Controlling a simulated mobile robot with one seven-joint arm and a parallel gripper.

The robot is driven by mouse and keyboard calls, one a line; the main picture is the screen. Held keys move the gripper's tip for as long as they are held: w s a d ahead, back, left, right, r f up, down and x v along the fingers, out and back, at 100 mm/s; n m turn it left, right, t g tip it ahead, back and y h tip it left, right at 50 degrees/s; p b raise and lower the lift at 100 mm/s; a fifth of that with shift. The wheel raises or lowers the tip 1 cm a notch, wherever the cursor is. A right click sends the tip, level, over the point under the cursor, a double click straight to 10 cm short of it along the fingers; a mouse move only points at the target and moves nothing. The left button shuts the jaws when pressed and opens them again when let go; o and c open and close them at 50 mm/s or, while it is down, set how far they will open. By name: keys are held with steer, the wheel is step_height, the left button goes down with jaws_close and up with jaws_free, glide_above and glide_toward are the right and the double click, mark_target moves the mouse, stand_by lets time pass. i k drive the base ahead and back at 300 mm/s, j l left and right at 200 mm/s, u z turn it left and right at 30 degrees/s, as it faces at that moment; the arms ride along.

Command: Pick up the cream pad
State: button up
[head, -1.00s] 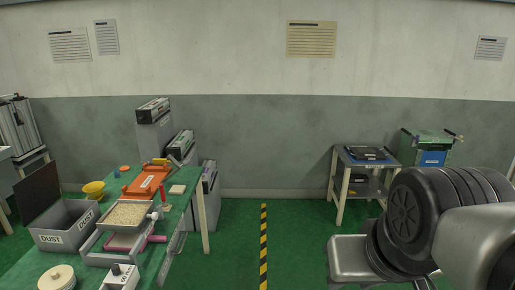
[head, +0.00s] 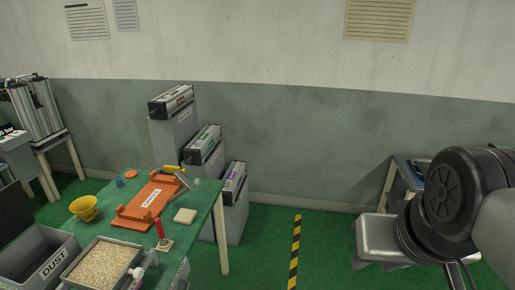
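The cream pad (head: 185,215) is a small, pale, square block. It lies flat on the green table (head: 207,208), near its right edge, to the right of the orange tray (head: 147,202) and up and right of a red-handled tool (head: 161,232). Nothing covers it. Part of my arm shows at the right of the head view, well apart from the pad. I cannot make out my gripper's fingers in this view.
A grey DUST bin (head: 40,262), a sieve of pale grains (head: 103,264) and a yellow funnel (head: 84,208) are left of the pad. Grey columns (head: 233,207) stand behind the table. Green floor is open right of it, with a yellow-black stripe (head: 295,254).

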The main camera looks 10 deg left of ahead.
mark_target(186, 217)
steer(key=i+u, duration=0.4)
steer(key=i+l+u, duration=0.1)
steer(key=i+u, duration=0.35)
steer(key=i+l+u, duration=0.2)
steer(key=i+u, duration=0.2)
steer(key=i+l+u, duration=0.65)
steer(key=l+u, duration=0.2)
steer(key=i+l+u, duration=0.1)
steer(key=l, duration=0.15)
steer(key=i+l+u, duration=0.15)
steer(key=l, duration=0.1)
